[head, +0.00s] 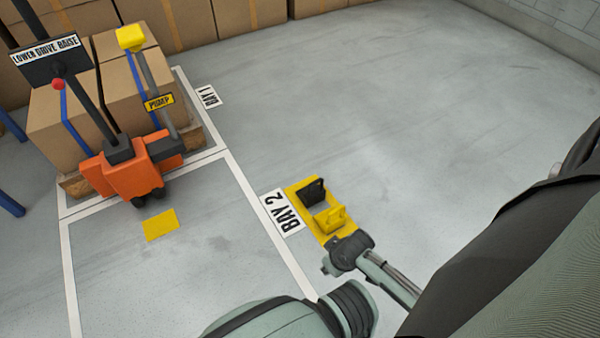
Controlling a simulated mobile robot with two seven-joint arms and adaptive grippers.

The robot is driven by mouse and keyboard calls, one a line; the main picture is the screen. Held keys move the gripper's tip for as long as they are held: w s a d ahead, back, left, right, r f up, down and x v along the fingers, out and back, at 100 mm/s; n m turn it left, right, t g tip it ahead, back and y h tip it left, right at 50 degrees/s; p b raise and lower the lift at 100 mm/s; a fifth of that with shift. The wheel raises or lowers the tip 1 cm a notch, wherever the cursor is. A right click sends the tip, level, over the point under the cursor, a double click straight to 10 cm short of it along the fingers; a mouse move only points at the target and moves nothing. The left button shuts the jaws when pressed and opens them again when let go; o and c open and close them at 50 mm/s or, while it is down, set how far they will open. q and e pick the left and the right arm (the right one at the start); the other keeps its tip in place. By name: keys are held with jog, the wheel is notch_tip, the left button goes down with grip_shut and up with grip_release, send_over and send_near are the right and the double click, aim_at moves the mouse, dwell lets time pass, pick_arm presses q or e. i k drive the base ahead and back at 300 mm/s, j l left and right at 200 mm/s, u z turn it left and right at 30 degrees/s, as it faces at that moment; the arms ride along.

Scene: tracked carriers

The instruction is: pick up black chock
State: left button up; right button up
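The black chock (313,191) sits on a yellow tray (294,189) on the floor beside the BAY 2 label. A yellow chock (331,217) sits on the same tray, just nearer to me. A dark grey end piece of an arm, which seems to be my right gripper (345,252), is over or beside the tray's near end. It is apart from the black chock, and its fingers cannot be made out. My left gripper is not in view.
An orange pallet truck (127,170) with a yellow PUMP tag (159,102) stands at left by stacked cartons (60,120). A yellow floor patch (160,225) lies before it. White lines and a BAY 2 label (283,212) mark the floor. Open floor lies beyond the tray.

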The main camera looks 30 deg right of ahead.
aim_at(313, 193)
jog(key=l+u, duration=0.45)
jog(key=l, duration=1.2)
jog(key=k+l+u, duration=0.1)
jog(key=l, duration=0.45)
jog(key=k+l+u, duration=0.1)
jog(key=l, duration=0.45)
jog(key=k+l, duration=0.15)
jog(key=l, duration=0.4)
